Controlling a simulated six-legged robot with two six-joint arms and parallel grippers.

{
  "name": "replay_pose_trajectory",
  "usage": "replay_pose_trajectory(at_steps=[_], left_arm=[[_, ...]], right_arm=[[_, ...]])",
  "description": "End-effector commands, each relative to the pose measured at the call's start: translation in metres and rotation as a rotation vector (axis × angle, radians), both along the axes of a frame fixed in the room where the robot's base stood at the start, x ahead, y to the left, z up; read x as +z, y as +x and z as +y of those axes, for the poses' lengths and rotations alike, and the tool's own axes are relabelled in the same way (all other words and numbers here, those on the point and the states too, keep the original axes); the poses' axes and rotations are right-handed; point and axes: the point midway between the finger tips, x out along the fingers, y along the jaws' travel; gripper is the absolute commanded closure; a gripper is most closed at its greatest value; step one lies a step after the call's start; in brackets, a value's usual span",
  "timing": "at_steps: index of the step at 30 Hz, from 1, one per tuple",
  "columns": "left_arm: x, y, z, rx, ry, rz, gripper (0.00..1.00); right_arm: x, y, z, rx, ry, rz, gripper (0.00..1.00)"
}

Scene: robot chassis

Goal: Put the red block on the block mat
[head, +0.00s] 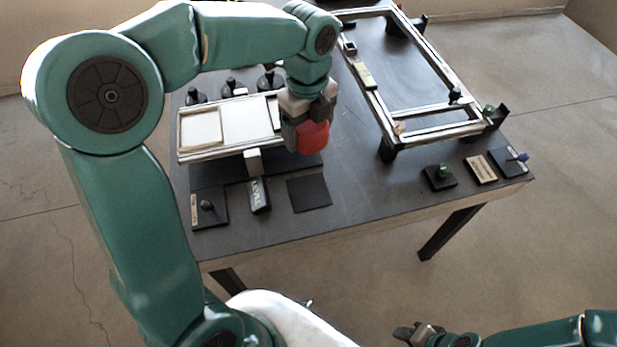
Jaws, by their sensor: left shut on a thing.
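The red block (312,138) is held in my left gripper (308,122), which points down and is shut on it. The block is in front of the right end of the pale tray, apparently raised above the table. A plain dark square (309,194), which looks like the block mat, lies bare near the table's front edge, nearer to me than the block. My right gripper (420,333) is low at the bottom edge, away from the table; its finger opening is not clear.
A pale tray (220,124) stands at the left with black bottles (231,88) behind it. A metal frame (430,117) stands at the right. Small pads with knobs (207,207), (440,177) and a black labelled box (259,195) lie near the front. The table's (365,195) front middle is clear.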

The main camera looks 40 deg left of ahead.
Motion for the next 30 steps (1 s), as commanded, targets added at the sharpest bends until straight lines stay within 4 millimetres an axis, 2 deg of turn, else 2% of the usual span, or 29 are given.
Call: replay_pose_trajectory(at_steps=[15, 19, 25, 30], left_arm=[[-0.123, 0.0, 0.0, 0.003, 0.0, 0.004, 1.0], [-0.143, -0.001, -0.001, 0.001, -0.001, 0.001, 1.0], [-0.158, -0.002, -0.001, 0.001, -0.001, 0.001, 1.0], [-0.183, -0.002, -0.001, 0.0, 0.0, 0.001, 1.0]], right_arm=[[-0.01, 0.0, 0.0, 0.0, 0.0, 0.0, 0.57], [-0.011, 0.0, 0.0, 0.0, 0.0, 0.0, 0.57], [-0.012, 0.0, 0.0, 0.0, 0.0, 0.0, 0.57], [-0.014, 0.0, 0.0, 0.0, 0.0, 0.0, 0.57]])
